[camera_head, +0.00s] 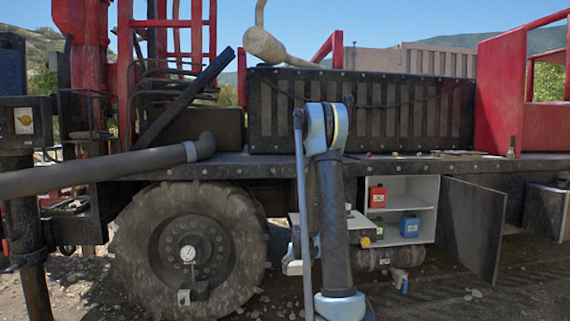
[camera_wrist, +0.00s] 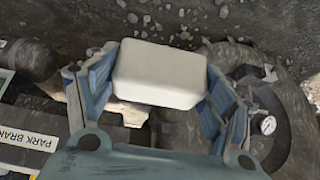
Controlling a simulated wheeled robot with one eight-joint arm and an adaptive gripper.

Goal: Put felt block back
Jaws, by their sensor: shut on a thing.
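A pale, off-white block with rounded edges, which looks like the felt block (camera_wrist: 160,77), sits between the blue-padded fingers of my gripper (camera_wrist: 162,88) in the wrist view. The fingers are closed on its left and right sides. Stony ground, dark machine parts and a tyre lie behind it. In the head view my arm stands in front of the vehicle, and the block and fingertips cannot be made out.
An open cabinet (camera_head: 427,187) under the deck holds a red can (camera_head: 377,197) and a blue can (camera_head: 409,226). Its dark door (camera_head: 469,228) swings out at the right. A large wheel (camera_head: 150,235) stands left, with a gauge (camera_head: 188,254). A spray bottle (camera_head: 399,279) is on the ground.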

